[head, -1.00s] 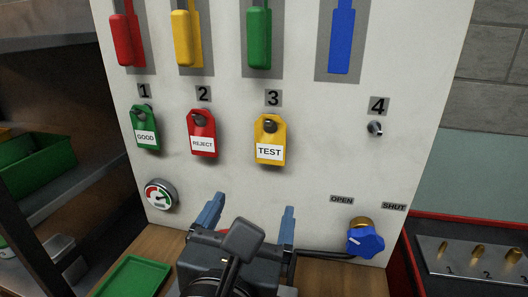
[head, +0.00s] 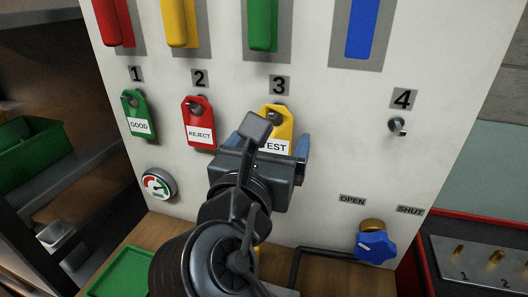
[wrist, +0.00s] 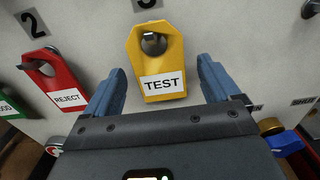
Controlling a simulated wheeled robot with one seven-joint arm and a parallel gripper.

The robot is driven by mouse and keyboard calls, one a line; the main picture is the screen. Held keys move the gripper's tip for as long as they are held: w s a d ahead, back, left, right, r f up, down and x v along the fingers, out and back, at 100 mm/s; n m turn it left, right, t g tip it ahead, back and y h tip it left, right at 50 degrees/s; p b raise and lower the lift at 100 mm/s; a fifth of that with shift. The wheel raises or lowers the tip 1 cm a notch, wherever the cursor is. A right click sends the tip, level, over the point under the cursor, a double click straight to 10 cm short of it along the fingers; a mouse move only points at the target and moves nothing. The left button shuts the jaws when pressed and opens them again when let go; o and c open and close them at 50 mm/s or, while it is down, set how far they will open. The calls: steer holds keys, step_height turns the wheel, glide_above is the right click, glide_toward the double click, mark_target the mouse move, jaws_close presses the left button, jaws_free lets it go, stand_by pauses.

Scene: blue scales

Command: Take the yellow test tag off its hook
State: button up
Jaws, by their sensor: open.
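The yellow TEST tag (wrist: 160,62) hangs on its hook under the number 3. In the head view the tag (head: 286,125) is partly hidden behind my gripper (head: 262,150). In the wrist view my gripper (wrist: 161,88) is open, with one blue finger to the left of the tag and one to the right. The fingertips are near the tag's lower half, with clear gaps on both sides. The hook (wrist: 153,40) shows through the hole at the tag's top. How far the fingers reach toward the panel is hard to tell.
The red REJECT tag (head: 200,123) hangs to the left, with the green GOOD tag (head: 138,115) beyond it. Hook 4 (head: 398,125) is empty. A blue valve knob (head: 375,247) and a gauge (head: 158,185) are lower on the panel. A green tray (head: 125,272) lies on the bench.

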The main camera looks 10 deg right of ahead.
steer(key=shift+w+d, duration=0.1)
steer(key=shift+w, duration=0.2)
steer(key=shift+c, duration=0.3)
steer(key=c, duration=1.1)
steer(key=shift+o, duration=0.2)
steer(key=shift+r+p, duration=0.7)
steer(key=shift+p, duration=0.5)
steer(key=shift+s, duration=0.1)
steer(key=p+v, duration=0.3)
steer(key=v, duration=0.4)
steer(key=shift+s+a+r, duration=0.2)
steer(key=shift+s, duration=0.15)
stand_by(1.4)
